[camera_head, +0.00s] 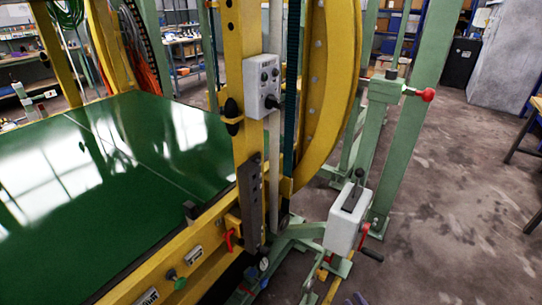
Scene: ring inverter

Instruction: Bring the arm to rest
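Only a small bluish tip of my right gripper (356,299) shows, at the bottom edge right of the middle. It is over the concrete floor, in front of the machine's base, and appears clear of everything. The rest of it and its arm are cut off by the frame, so I cannot tell whether it is open or holds anything. My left gripper and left arm are not in view.
A yellow ring machine frame (243,80) with a green bed (110,165) fills the left and middle. A grey control box (262,86) sits on its post. A white crank box (346,222) and green post (408,130) stand right. Open floor (460,220) lies beyond.

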